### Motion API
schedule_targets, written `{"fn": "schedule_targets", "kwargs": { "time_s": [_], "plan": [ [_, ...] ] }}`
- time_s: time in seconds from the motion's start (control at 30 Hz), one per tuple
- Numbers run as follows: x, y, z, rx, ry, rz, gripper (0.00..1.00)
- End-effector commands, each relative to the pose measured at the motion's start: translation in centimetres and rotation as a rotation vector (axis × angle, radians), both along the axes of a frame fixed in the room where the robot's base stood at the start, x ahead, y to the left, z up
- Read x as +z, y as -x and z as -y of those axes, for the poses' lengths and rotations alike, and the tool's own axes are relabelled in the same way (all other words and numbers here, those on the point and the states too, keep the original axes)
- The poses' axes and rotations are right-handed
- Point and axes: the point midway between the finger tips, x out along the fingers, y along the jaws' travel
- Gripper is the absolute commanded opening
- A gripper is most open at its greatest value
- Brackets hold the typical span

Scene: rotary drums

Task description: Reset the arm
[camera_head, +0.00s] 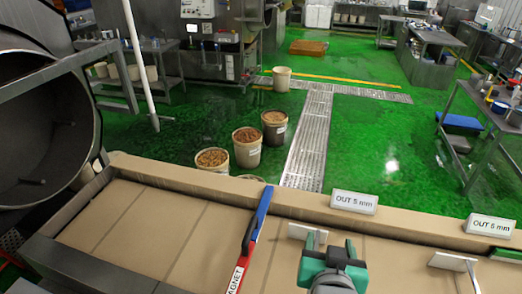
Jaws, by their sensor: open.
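My gripper (332,246), with green-and-grey fingers, is at the bottom of the head view, right of centre. Its two fingers stand apart and nothing shows between them. It is over the tan-covered table (130,225), just in front of a white flat piece (300,231). Whether it touches that piece I cannot tell. My wrist is cut off by the lower picture edge.
A blue-and-red bar marked MAGNET (259,217) lies left of my gripper. A second white piece (450,262) and two "OUT 5 mm" signs (354,203) (489,227) are to the right. A large metal drum (45,130) stands at left. Filled buckets (247,148) stand beyond the table.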

Motion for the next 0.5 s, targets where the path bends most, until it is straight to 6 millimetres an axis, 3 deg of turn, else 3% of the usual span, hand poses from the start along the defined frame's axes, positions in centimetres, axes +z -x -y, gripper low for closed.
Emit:
{"fn": "schedule_targets", "kwargs": {
  "time_s": [0.03, 0.1, 0.17, 0.2, 0.3, 0.4, 0.5],
  "plan": [
    [4.6, -0.4, -2.1, 0.039, 0.032, 0.102, 0.60],
    [10.4, -0.3, -4.8, 0.089, 0.071, 0.243, 0.60],
    [15.3, 0.4, -7.2, 0.130, 0.099, 0.366, 0.60],
    [18.5, 1.2, -8.8, 0.156, 0.116, 0.449, 0.60],
    [25.6, 4.0, -12.4, 0.213, 0.145, 0.645, 0.60],
    [30.8, 7.3, -15.0, 0.254, 0.162, 0.805, 0.60],
    [33.8, 9.8, -16.5, 0.279, 0.169, 0.911, 0.60]
  ]
}}
